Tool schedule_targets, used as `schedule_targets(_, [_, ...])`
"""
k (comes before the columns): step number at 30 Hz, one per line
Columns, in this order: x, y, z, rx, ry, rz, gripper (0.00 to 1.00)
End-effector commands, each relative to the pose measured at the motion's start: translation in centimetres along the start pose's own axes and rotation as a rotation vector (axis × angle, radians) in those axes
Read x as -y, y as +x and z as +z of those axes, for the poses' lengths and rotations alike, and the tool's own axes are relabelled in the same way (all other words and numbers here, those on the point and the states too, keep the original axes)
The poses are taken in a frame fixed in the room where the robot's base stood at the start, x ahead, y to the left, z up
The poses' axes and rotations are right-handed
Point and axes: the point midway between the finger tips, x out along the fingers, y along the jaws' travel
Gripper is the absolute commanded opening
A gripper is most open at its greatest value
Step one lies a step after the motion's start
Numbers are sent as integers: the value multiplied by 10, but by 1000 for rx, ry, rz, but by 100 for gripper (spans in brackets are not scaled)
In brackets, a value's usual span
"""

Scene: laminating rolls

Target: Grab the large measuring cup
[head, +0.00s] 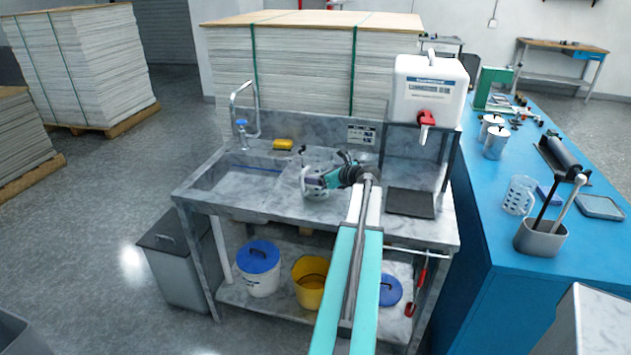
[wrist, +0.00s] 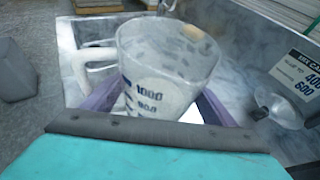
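The large measuring cup (wrist: 165,75) is clear with blue marks reading 1000 and 900, and its handle points left in the wrist view. In the head view the cup (head: 316,190) is at the sink counter, partly covered by my gripper (head: 318,181). My purple fingers (wrist: 158,108) lie on either side of the cup's body in the wrist view. A bright gap shows between the cup and the right finger, so the fingers look open around it. The cup's base and the fingertips are hidden.
The counter (head: 240,203) has a sink, a tap (head: 243,125) and a yellow sponge (head: 283,144). A white jug (head: 428,88) with a red spigot stands at its right. Another clear measuring cup (head: 519,195) stands on the blue bench (head: 500,245). A clear object (wrist: 278,105) lies right of the cup.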

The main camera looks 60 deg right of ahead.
Motion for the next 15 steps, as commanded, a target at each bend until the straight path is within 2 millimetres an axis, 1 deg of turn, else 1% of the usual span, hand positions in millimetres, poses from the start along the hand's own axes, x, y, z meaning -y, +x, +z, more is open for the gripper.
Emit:
schedule_targets(1, [0,0,0,0,0,0,70])
schedule_targets(5, [0,0,0,0,0,0,48])
schedule_targets(6, [0,0,0,0,0,0,41])
schedule_targets(7, [0,0,1,2,0,0,39])
schedule_targets(15, [0,0,2,2,0,0,39])
